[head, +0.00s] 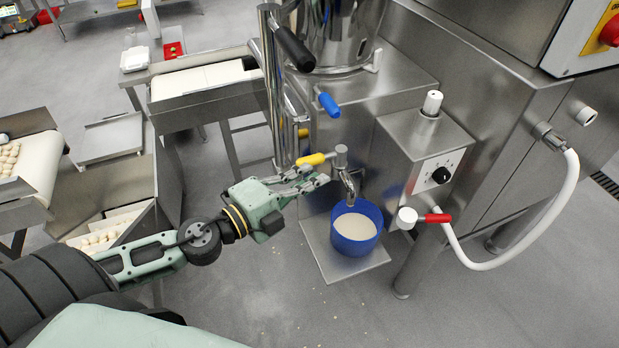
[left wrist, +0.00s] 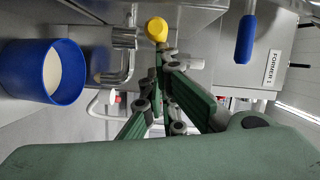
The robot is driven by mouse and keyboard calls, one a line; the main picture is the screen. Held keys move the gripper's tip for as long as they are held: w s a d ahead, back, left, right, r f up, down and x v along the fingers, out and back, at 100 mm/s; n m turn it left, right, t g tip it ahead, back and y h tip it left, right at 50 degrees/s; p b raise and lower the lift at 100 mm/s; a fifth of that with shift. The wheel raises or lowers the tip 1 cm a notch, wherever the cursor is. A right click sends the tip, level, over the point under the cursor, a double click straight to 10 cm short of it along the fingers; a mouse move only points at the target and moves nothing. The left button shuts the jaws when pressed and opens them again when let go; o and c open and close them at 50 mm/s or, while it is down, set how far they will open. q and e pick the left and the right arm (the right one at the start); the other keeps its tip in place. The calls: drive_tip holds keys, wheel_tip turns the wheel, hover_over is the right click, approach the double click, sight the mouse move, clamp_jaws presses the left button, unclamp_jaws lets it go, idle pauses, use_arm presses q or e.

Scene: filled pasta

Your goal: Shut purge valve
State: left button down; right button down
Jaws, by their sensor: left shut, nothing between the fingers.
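The purge valve is a steel tap (head: 341,156) on the machine's front, with a yellow handle (head: 311,159) pointing left in the head view. Its spout (head: 349,188) hangs over a blue bucket (head: 372,246) holding pale contents. My left gripper (head: 322,178) is shut and empty, just below and beside the yellow handle. In the left wrist view the fingertips (left wrist: 162,62) appear close to the yellow handle's rounded end (left wrist: 157,29). I cannot tell whether they touch it. The spout (left wrist: 124,62) and bucket (left wrist: 20,75) are to the left there. My right gripper is not in view.
A blue handle (head: 329,104) sits higher on the machine. A control box (head: 436,165) with a black knob stands to the right, near a red-handled valve (head: 437,218) and a white hose (head: 525,237). The bucket stands on a steel shelf (head: 340,270). Conveyors are at the left.

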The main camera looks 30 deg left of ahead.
use_arm(q)
wheel_tip(320, 180, up, 10)
idle(0.6)
idle(0.4)
